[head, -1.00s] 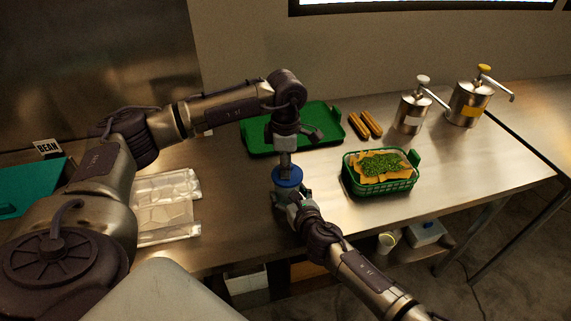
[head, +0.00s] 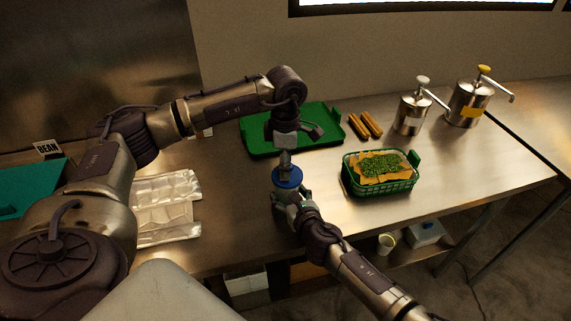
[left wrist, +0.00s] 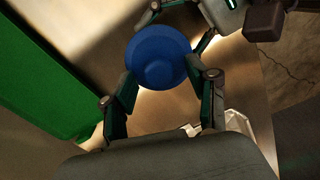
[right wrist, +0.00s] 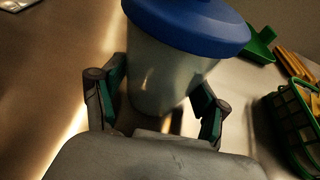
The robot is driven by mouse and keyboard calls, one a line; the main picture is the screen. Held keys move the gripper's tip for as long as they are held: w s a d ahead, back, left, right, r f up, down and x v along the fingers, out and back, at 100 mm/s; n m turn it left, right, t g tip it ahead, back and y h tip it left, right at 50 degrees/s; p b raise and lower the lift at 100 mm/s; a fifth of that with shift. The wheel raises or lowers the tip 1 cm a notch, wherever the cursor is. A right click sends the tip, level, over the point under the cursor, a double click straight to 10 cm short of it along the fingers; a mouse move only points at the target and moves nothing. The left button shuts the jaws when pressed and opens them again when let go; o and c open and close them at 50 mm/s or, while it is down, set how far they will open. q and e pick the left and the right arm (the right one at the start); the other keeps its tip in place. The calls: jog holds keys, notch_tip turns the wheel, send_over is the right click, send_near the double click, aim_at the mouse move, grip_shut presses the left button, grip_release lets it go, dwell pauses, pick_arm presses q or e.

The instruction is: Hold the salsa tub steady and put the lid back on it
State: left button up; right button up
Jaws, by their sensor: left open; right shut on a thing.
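The salsa tub (right wrist: 160,75) is pale and tapered and stands upright on the steel table. The blue lid (head: 288,178) sits on top of the tub and looks level; it also shows in the right wrist view (right wrist: 190,22) and from above in the left wrist view (left wrist: 160,58). My right gripper (right wrist: 158,105) is shut around the tub's side below the lid. My left gripper (head: 286,160) is open, pointing down just above the lid, with its fingers (left wrist: 165,100) apart. The head view does not show whether the left fingers touch the lid.
A green tray (head: 262,150) lies behind the tub. A green basket (head: 380,188) with chips and green topping stands to the right. Clear wrapped packs (head: 165,205) lie left.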

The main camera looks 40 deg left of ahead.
pick_arm(q)
jog(key=shift+r, duration=0.15)
jog(key=shift+r, duration=1.85)
jog(key=c, duration=1)
pick_arm(e)
jog(key=o, duration=1.1)
jog(key=c, duration=0.4)
jog(key=shift+o, duration=0.2)
